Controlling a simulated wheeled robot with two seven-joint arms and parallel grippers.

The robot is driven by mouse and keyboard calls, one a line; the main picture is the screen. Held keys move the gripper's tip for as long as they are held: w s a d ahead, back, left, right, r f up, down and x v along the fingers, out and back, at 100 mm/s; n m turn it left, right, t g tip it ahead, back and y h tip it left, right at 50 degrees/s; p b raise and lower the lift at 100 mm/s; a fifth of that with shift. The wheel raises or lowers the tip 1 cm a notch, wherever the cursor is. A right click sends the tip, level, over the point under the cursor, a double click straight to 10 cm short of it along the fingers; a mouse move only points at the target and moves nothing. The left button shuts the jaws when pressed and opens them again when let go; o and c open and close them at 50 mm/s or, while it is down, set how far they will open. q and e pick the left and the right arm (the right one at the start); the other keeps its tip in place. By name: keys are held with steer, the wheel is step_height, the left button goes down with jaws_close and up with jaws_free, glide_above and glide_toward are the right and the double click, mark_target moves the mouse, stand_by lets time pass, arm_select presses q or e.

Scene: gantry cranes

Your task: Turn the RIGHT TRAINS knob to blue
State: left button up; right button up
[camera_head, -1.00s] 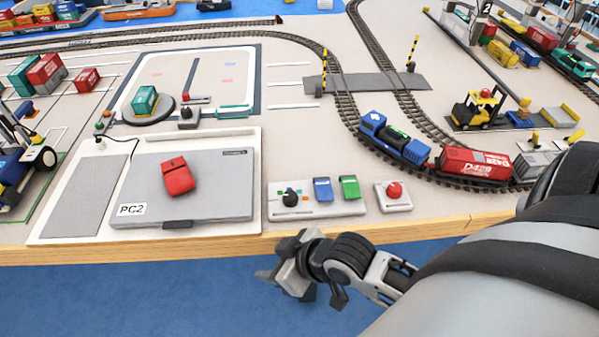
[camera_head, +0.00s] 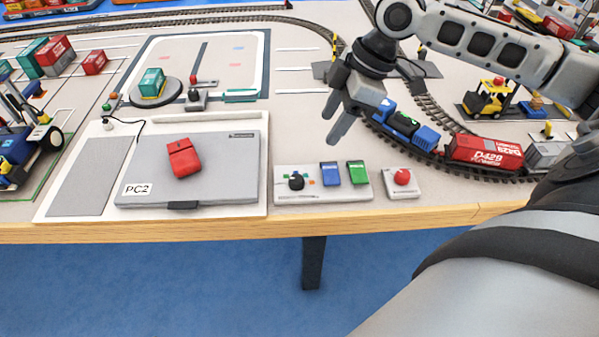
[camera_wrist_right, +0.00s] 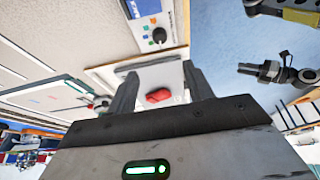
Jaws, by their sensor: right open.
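The black knob (camera_head: 296,181) stands on the left part of a light control panel (camera_head: 318,197), with small coloured marks around it. A blue switch (camera_head: 330,174) and a green switch (camera_head: 358,173) sit to its right. My right gripper (camera_head: 328,127) is open and empty, above the table, beyond and to the right of the knob. In the right wrist view the knob (camera_wrist_right: 159,35) shows at the top, outside the space between the open fingers. Dark jointed parts at the right of that view look like my left arm; its jaws are unclear.
A red button box (camera_head: 403,182) stands right of the panel. A train (camera_head: 485,151) on curved track runs behind. The table's wooden edge (camera_head: 270,226) is in front.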

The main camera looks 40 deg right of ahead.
mark_target(297, 179)
steer(key=b+x, duration=0.1)
steer(key=x, duration=1.4)
steer(key=shift+f, duration=0.35)
steer(key=shift+c, duration=0.2)
steer(key=c, duration=0.9)
